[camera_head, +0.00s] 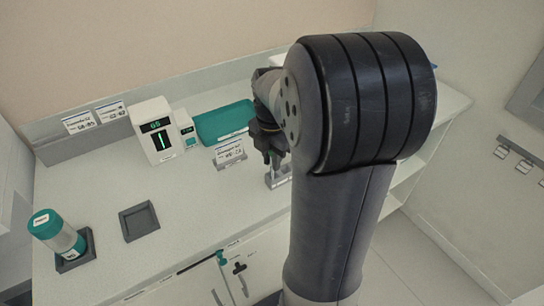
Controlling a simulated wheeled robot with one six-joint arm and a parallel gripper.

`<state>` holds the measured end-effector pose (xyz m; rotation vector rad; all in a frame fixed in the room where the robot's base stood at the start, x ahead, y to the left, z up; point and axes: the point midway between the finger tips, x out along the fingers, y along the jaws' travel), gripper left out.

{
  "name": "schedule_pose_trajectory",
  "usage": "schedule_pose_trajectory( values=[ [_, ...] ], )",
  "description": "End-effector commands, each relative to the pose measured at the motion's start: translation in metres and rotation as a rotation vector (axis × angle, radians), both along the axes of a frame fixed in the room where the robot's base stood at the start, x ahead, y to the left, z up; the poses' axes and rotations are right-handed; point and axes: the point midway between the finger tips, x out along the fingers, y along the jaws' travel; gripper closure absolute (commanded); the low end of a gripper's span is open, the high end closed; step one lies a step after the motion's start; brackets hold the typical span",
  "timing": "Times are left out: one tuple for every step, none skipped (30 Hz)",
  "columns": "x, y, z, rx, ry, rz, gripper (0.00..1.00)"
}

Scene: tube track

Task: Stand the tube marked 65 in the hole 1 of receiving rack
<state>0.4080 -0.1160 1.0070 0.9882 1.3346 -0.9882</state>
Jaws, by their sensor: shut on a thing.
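My gripper (271,153) is at the back of the counter, right of the middle and partly behind my arm. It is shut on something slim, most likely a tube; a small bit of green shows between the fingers. No number can be read on it. A small light-grey metal rack (277,179) is directly below the gripper, partly hidden by my arm. I cannot tell whether the held thing touches the rack, or make out its holes.
A white device with a lit display (155,131) and a smaller one (186,131) stand at the back. A teal tray (223,122) lies beside them. The front middle counter is clear.

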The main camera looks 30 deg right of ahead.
Motion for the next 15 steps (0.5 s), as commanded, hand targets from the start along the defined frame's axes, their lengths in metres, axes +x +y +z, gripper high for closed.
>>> schedule_pose_trajectory(
  values=[
    [0.0000, 0.0000, -0.0020, 0.000, 0.000, 0.000, 0.95],
    [0.0000, 0.0000, -0.0023, 0.000, 0.000, 0.000, 0.95],
    [0.0000, 0.0000, -0.0024, 0.000, 0.000, 0.000, 0.95],
    [0.0000, 0.0000, -0.0023, 0.000, 0.000, 0.000, 0.95],
    [-0.0001, 0.0000, -0.0023, 0.000, 0.000, 0.000, 0.95],
    [0.0000, 0.0000, -0.0021, 0.000, 0.000, 0.000, 0.95],
    [-0.0001, 0.0000, -0.0021, 0.000, 0.000, 0.000, 0.95],
    [-0.0001, 0.0000, -0.0020, 0.000, 0.000, 0.000, 0.95],
    [-0.0001, 0.0000, -0.0020, 0.000, 0.000, 0.000, 0.95],
    [-0.0001, 0.0001, -0.0020, 0.000, 0.000, 0.000, 0.81],
    [-0.0001, 0.0000, -0.0020, 0.000, 0.000, 0.000, 0.78],
    [-0.0001, 0.0001, -0.0020, 0.000, 0.000, 0.000, 0.75],
    [-0.0001, 0.0001, -0.0019, 0.000, 0.000, 0.000, 0.72],
    [-0.0001, 0.0001, -0.0019, 0.000, 0.000, 0.000, 0.70],
    [-0.0001, 0.0001, -0.0019, 0.000, 0.000, 0.000, 0.67]
  ],
)
